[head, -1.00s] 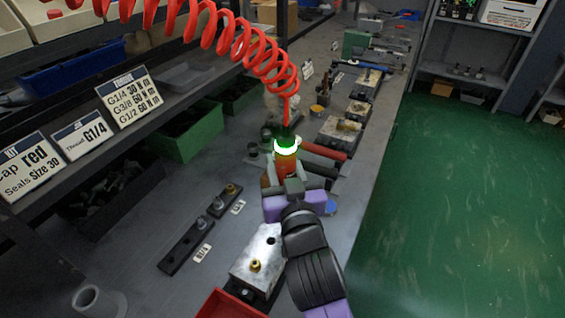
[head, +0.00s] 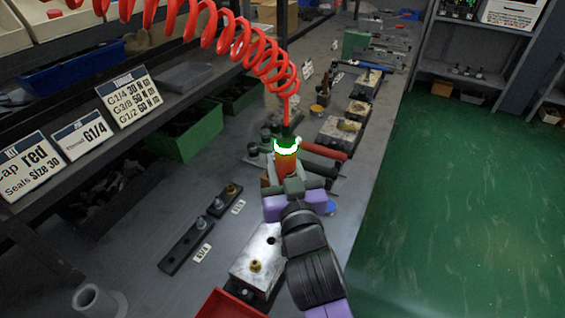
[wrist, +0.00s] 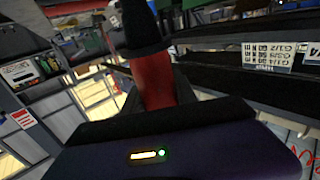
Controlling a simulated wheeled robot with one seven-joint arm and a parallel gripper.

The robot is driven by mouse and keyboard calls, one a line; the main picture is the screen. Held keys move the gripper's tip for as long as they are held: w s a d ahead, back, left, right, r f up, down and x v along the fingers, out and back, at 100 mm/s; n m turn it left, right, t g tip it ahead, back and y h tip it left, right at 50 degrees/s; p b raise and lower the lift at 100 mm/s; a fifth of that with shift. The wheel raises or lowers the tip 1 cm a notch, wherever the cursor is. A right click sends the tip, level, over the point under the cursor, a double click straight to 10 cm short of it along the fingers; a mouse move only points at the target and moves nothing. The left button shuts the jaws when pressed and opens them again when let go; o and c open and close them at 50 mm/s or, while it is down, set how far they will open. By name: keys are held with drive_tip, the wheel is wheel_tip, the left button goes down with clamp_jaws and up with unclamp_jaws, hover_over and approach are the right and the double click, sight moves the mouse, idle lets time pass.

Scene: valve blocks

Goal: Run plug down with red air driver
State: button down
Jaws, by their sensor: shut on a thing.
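The red air driver (head: 286,163) hangs under a coiled red hose (head: 250,48), with a green and white glowing band at its top. My gripper (head: 289,186) is shut on it. In the wrist view the driver (wrist: 158,82) shows as a red body with a black collar, between the jaws of my gripper (wrist: 155,98). The driver's lower end is hidden. A brass plug (head: 256,265) stands upright in the pale metal valve block (head: 248,280), nearer the front than the driver and apart from it. A dark open hole shows in the block's top behind the plug.
A black strip with fittings (head: 185,247) and a smaller one (head: 222,203) lie left of the block. A red tray (head: 228,305) is at the front. Red-handled tools (head: 325,152) lie behind my gripper. Signs (head: 130,95) line the shelf at left.

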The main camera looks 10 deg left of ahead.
drive_tip(key=shift+d+f, duration=0.1)
drive_tip(key=shift+f, duration=0.4)
idle(1.8)
drive_tip(key=shift+r, duration=0.15)
drive_tip(key=shift+r+p, duration=2.9)
drive_tip(key=shift+r, duration=1.2)
drive_tip(key=shift+f, duration=0.1)
